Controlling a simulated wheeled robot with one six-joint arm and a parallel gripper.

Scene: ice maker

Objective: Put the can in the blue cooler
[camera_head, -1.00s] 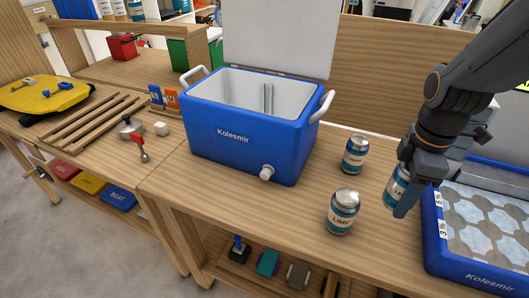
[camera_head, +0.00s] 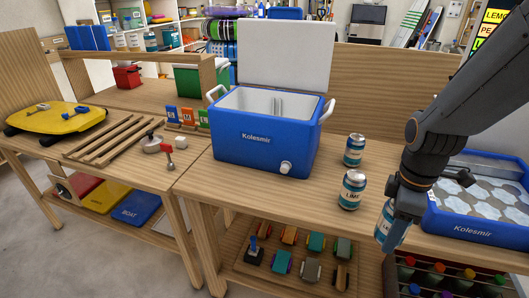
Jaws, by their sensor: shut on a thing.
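The blue cooler (camera_head: 250,150) stands on the wooden table, its lid raised and its white inside showing. My gripper (camera_head: 388,222) is shut on a blue and silver can (camera_head: 393,232), which is partly hidden behind the fingers. The held can is at the front right of the cooler, near the table's front edge; I cannot tell its height above the table. Two more cans stand upright on the table right of the cooler: a can labelled LIME (camera_head: 352,191) nearer me and another can (camera_head: 354,150) behind it.
A blue tray of ice-like tiles (camera_head: 487,190) is on the right, close to my arm. A wooden back panel (camera_head: 385,90) rises behind the table. The cooler's open lid (camera_head: 286,57) stands up at its back. A side table at left holds slats (camera_head: 115,140) and a yellow case (camera_head: 55,118).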

